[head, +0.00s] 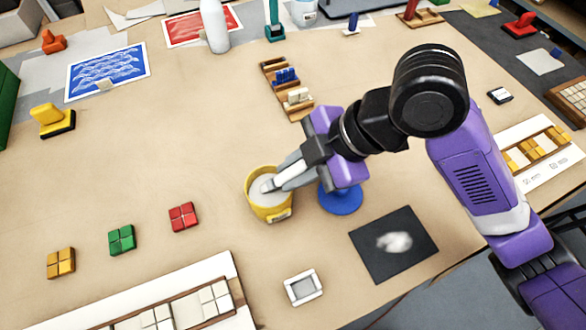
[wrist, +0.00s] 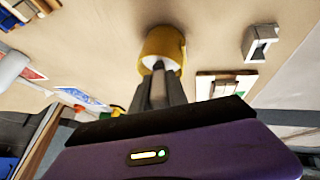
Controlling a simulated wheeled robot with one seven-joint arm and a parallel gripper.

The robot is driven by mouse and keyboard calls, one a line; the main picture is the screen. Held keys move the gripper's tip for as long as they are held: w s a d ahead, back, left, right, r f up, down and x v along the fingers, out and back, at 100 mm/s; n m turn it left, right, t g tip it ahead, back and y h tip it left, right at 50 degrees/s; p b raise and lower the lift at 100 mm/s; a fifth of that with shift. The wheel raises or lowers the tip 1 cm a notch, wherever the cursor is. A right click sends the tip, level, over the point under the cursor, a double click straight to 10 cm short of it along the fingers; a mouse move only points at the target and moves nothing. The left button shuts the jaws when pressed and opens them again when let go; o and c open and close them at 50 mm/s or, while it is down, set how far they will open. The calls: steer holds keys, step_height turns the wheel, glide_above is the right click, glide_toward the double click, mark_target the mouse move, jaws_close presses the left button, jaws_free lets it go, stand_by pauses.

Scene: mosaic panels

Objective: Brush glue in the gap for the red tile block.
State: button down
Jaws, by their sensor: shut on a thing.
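A yellow pot (head: 267,211) with white glue inside stands in the middle of the table. My gripper (head: 268,186) reaches down at its mouth, shut on what looks like a thin brush, mostly hidden by the fingers. In the wrist view the pot (wrist: 176,42) is just past the fingertips, with a dark tip (wrist: 158,66) at its white inside. The red tile block (head: 183,217) lies on the table left of the pot.
A green block (head: 122,240) and an orange block (head: 61,263) lie left of the red one. A blue round stand (head: 340,200) is right of the pot. A dark mat (head: 380,262) with a white patch and a small white tray (head: 303,288) are nearer.

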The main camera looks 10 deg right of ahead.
stand_by(0.5)
steer(key=shift+r+p, duration=2.6)
steer(key=shift+r, duration=0.95)
steer(key=shift+f, duration=0.1)
